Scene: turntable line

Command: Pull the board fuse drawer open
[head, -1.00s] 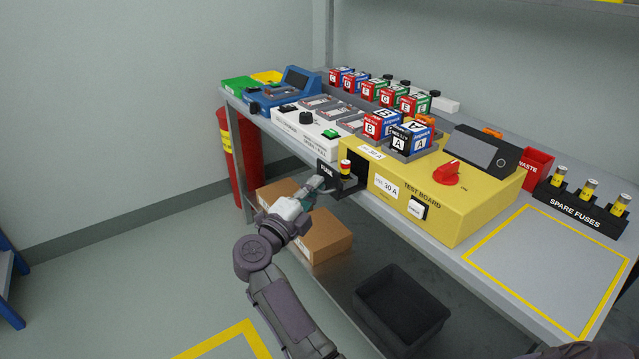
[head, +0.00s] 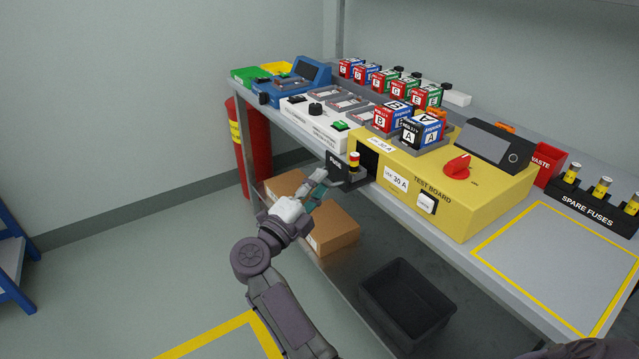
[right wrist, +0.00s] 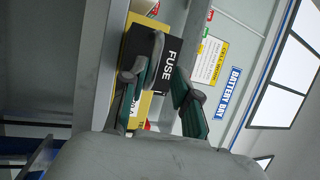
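The yellow test board (head: 470,200) sits on the bench. Its black fuse drawer (head: 336,168) sticks out from the left end, and a dark opening shows behind it. A fuse with a yellow band and red top (head: 354,163) stands upright in the drawer. My right gripper (head: 320,176) is just in front of the drawer front. In the right wrist view the drawer front marked FUSE (right wrist: 168,66) and its grey handle lie beyond my spread fingers (right wrist: 157,88). The fingers look apart, with nothing clamped between them. My left gripper is not in view.
A spare fuse rack (head: 588,200) and a red waste bin (head: 546,163) stand right of the board. Below the bench are cardboard boxes (head: 333,228) and a black bin (head: 405,300). The yellow-outlined bench area (head: 555,260) is clear.

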